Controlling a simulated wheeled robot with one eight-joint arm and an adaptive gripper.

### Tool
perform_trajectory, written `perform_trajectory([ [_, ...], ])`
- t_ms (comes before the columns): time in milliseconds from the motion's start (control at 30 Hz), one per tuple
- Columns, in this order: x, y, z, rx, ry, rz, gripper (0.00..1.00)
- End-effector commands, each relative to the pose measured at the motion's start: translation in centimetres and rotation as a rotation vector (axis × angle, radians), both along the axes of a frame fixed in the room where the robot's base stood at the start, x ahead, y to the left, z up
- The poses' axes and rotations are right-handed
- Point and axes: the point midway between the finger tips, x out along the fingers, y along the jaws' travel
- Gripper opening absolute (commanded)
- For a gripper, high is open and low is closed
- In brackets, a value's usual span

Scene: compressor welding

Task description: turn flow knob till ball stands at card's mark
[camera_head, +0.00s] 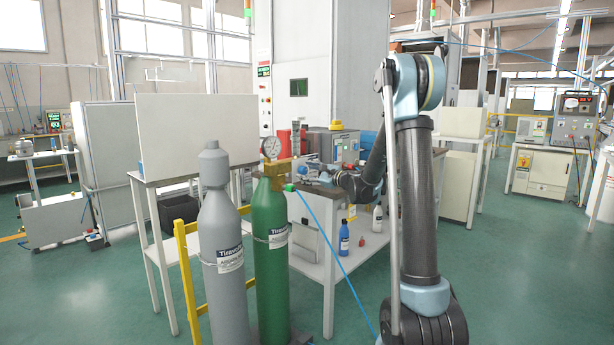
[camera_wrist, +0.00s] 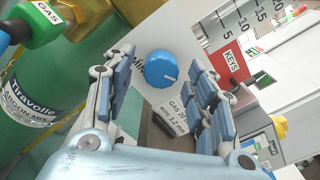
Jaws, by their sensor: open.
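A round blue flow knob (camera_wrist: 163,69) with a white pointer line shows in the wrist view. My gripper (camera_wrist: 160,58) is open, with one finger on each side of the knob. I cannot tell whether the fingers touch it. A card (camera_wrist: 176,116) reading "GAS 20" and "WIRE 1.2 mm" is below the knob, partly behind the right finger. No ball is visible there. In the head view the flow tube (camera_head: 296,138) is too small to read. My gripper (camera_head: 318,174) is near it.
A green cylinder (camera_head: 270,255) with a brass regulator and gauge (camera_head: 271,147) stands beside a grey cylinder (camera_head: 222,250). A blue hose (camera_head: 335,250) hangs to the floor. A red KEYS box (camera_wrist: 236,60) is at the right.

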Motion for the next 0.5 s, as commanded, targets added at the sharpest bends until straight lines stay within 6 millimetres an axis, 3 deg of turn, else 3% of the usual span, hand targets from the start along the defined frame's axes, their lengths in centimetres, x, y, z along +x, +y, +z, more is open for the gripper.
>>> perform_trajectory([
  [500, -5.5, -7.2, -0.1, 0.0, 0.001, -0.002, 0.51],
])
